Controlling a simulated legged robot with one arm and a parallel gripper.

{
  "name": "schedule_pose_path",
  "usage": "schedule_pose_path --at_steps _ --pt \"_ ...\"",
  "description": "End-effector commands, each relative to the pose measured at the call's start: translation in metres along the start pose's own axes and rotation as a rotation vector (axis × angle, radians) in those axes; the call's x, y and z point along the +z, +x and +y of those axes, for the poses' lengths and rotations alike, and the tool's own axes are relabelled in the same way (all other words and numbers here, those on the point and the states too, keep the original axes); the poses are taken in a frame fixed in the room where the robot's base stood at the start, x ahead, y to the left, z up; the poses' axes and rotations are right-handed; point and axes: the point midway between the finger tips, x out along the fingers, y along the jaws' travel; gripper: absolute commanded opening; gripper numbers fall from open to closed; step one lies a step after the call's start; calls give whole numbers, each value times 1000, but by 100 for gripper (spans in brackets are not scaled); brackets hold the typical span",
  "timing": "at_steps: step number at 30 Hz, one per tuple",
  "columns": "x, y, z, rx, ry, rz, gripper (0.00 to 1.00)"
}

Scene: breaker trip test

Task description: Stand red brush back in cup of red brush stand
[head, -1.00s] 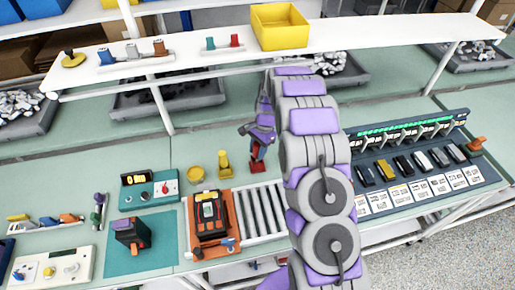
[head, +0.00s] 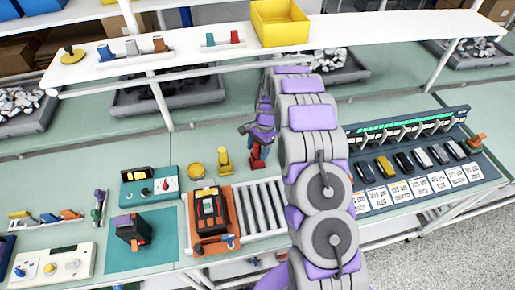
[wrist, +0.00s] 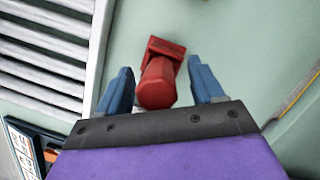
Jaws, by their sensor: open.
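A red piece with a blocky foot and a rounded upright part (wrist: 158,85) stands on the pale green bench; in the head view it shows just under my gripper (head: 258,140). It looks like the red brush stand, but I cannot tell whether a brush is in its cup. In the wrist view my gripper (wrist: 160,82) is open, with one blue finger on each side of the red upright. Small gaps show between the fingers and the red piece. I cannot make out a separate red brush.
A yellow stand (head: 224,161) and a yellow dish (head: 196,170) are left of the red piece. A roller track (head: 262,208) lies in front, with an orange tray (head: 194,233) at its left. A breaker panel (head: 470,168) is at right. A white shelf (head: 365,32) runs behind.

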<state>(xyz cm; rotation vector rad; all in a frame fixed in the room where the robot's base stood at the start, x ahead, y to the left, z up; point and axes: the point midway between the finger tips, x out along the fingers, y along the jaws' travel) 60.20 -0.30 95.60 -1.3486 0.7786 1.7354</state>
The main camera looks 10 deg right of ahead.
Motion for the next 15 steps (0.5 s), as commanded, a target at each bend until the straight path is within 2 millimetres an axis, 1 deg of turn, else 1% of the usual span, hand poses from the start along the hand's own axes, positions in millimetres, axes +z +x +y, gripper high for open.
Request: schedule_pose_path --at_steps 8,11,15 --pt "0 -2 0 -1 0 1 67" --pt "0 -8 -1 -2 0 2 67" --pt "-1 -25 -2 -5 -1 5 67"
